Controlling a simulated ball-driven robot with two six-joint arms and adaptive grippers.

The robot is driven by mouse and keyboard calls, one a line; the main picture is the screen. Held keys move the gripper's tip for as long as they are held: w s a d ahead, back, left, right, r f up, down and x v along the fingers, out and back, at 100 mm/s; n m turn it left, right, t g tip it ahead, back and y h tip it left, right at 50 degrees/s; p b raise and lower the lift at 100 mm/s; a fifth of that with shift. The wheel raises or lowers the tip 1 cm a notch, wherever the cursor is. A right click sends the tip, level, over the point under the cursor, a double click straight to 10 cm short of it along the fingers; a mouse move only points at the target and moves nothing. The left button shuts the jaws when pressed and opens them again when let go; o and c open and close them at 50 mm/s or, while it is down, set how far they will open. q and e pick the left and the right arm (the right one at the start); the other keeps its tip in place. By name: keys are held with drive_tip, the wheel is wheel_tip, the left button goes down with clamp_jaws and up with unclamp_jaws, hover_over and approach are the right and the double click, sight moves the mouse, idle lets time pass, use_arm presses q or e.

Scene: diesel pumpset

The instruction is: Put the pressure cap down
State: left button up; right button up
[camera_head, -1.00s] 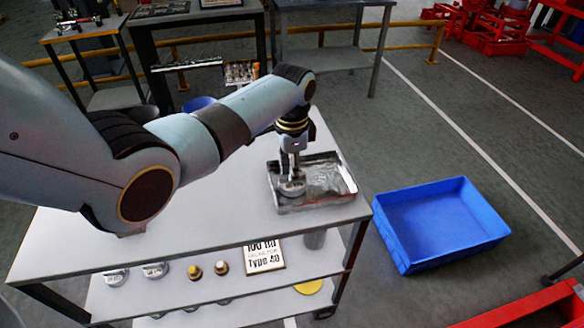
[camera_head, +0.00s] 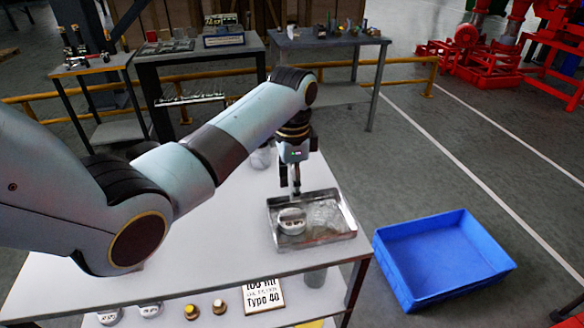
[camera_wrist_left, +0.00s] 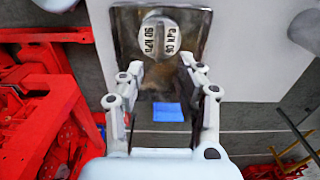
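The pressure cap (camera_head: 291,221), a round silver-white cap, sits in the left part of a shallow metal tray (camera_head: 327,216) on the table. In the left wrist view the cap (camera_wrist_left: 160,38) shows its face with "90 kPa" lettering and a raised bar, lying on the tray. My left gripper (camera_head: 296,189) is above the tray, over the cap and apart from it. In the left wrist view its fingers (camera_wrist_left: 161,66) are spread with nothing between them. My right gripper is in neither view.
A blue bin (camera_head: 443,260) stands on the floor right of the table. The white tabletop (camera_head: 215,240) is clear around the tray's front. A lower shelf holds several caps and a printed sign (camera_head: 263,297). Other benches (camera_head: 330,40) stand behind a yellow rail.

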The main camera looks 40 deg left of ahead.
use_arm(q)
wheel_tip(320, 180, up, 5)
drive_tip(key=shift+f, duration=0.1)
idle(0.6)
